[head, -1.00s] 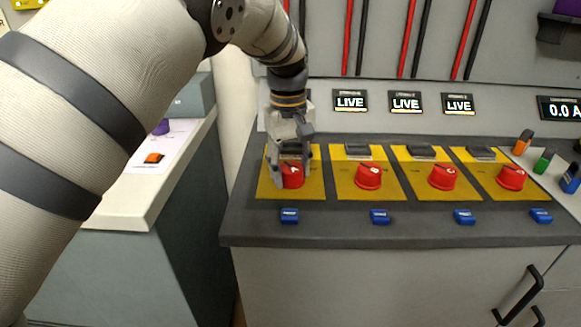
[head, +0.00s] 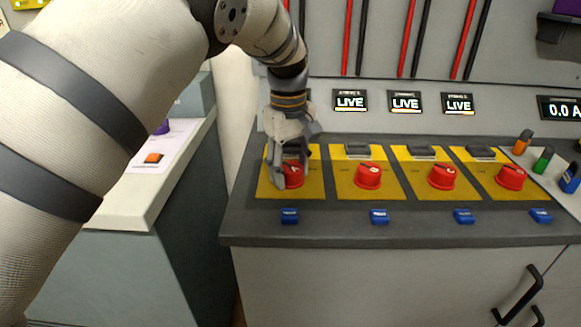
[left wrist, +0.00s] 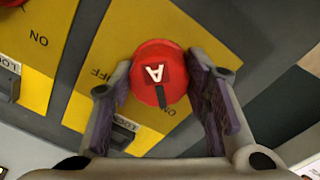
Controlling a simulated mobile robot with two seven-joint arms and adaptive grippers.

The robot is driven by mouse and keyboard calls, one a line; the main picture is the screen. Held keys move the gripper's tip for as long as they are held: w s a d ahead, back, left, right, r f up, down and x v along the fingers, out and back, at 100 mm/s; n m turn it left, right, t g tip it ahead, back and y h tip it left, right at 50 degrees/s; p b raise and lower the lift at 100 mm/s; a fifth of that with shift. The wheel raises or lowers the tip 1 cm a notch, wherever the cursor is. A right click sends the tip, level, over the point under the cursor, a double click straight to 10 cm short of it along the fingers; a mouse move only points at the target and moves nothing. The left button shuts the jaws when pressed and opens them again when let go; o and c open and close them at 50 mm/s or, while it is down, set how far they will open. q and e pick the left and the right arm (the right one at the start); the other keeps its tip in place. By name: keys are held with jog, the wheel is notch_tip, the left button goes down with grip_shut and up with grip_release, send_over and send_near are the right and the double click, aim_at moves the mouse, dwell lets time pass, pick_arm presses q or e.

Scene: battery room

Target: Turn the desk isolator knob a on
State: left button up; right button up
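The red isolator knob A (head: 292,174) is on the leftmost yellow plate (head: 310,190) of the desk. In the left wrist view, knob A (left wrist: 158,75) shows a white letter, upside down, and a dark pointer mark aimed at the picture's bottom, tilted slightly right. My left gripper (head: 286,168) reaches down over the knob. My right gripper is in neither view.
Three similar red knobs (head: 368,175) stand in a row to the right, each under a dark lock bracket. Blue labels (head: 379,216) line the desk front. LIVE displays (head: 349,101) are on the panel behind. A lower cabinet (head: 150,190) stands left.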

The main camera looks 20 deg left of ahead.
aim_at(289, 167)
pick_arm(q)
jog(key=shift+o, duration=1.3)
notch_tip(289, 167, up, 12)
jog(key=shift+s+a, duration=0.15)
